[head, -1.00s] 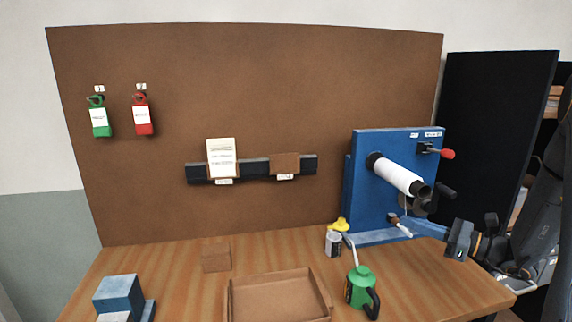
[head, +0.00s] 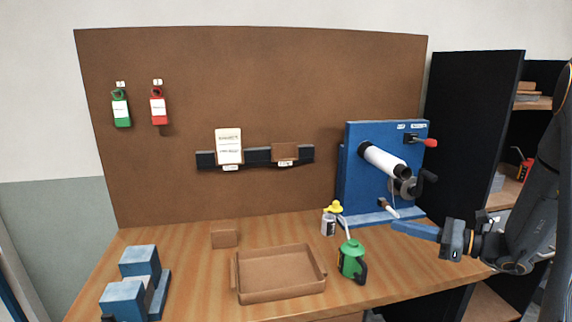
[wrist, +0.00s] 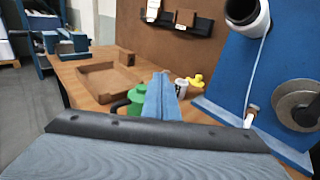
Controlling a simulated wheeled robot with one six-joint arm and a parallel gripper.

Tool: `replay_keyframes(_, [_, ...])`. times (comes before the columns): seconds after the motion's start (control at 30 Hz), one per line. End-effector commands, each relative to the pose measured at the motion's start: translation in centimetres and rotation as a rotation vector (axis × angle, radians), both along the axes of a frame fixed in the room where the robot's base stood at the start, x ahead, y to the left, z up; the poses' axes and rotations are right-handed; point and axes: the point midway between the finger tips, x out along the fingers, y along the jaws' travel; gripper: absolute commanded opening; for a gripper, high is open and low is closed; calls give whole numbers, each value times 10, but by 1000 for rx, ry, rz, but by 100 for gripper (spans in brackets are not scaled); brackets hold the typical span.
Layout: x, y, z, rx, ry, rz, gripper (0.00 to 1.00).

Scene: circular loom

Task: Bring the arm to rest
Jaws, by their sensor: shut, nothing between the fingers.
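My gripper (head: 396,224) is at the right of the head view, in front of the blue loom machine (head: 352,190), above the table's right end. Its blue fingers are together with nothing between them. In the wrist view the closed fingers (wrist: 160,95) point toward the table, with the green oil can (wrist: 138,98) partly hidden behind them. The loom carries a white roll (head: 382,160), a crank with a grey disc (head: 404,188) and a red-tipped lever (head: 428,142). My gripper looks apart from all of these.
On the wooden table (head: 190,285) stand an open cardboard tray (head: 280,298), a small brown block (head: 224,236), a green oil can (head: 352,262), a can with a yellow top (head: 329,224) and a blue fixture (head: 124,300). A dark cabinet (head: 472,130) stands behind at right.

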Motion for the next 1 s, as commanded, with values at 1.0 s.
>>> replay_keyframes(1.0, [-217,129,-135,-1447,-546,1427,0])
